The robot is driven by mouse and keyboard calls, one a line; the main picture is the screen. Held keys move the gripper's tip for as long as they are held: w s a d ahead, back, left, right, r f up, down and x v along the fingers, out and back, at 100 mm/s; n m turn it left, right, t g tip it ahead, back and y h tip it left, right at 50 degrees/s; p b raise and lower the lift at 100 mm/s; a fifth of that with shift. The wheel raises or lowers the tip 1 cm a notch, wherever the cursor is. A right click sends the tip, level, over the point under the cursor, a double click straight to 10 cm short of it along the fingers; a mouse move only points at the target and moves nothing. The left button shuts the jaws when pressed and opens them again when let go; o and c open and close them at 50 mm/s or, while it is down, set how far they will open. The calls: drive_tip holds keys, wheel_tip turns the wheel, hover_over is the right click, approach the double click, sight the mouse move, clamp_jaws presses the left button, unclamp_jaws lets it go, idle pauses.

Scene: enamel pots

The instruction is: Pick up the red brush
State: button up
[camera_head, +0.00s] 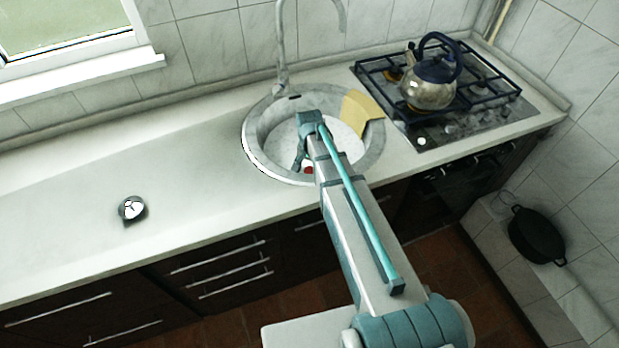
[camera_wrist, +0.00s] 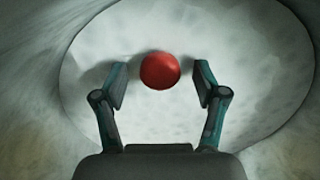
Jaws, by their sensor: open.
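A round red thing (camera_wrist: 160,71), which I take to be the red brush seen end on, shows in the wrist view inside the sink. In the head view only a small red patch (camera_head: 308,170) of it shows beside my arm. My gripper (camera_wrist: 159,85) is open, with one finger on each side of the red thing and gaps between. In the head view my gripper is over the round sink (camera_head: 256,150), mostly hidden by my arm. I cannot tell the brush's full shape or how deep it lies.
A yellow cloth (camera_head: 361,110) hangs over the sink's right rim. The tap (camera_head: 281,50) rises behind the sink. A kettle (camera_head: 428,92) stands on the gas hob (camera_head: 470,125) at right. A small timer (camera_head: 132,208) sits on the otherwise clear left counter (camera_head: 70,215).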

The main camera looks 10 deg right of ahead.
clamp_jaws()
drive_tip(key=shift+r, duration=0.15)
idle(0.4)
wheel_tip(320, 180, up, 21)
drive_tip(key=p, duration=0.8)
drive_tip(key=shift+r+p, duration=0.15)
drive_tip(key=shift+p, duration=0.2)
idle(0.6)
idle(0.3)
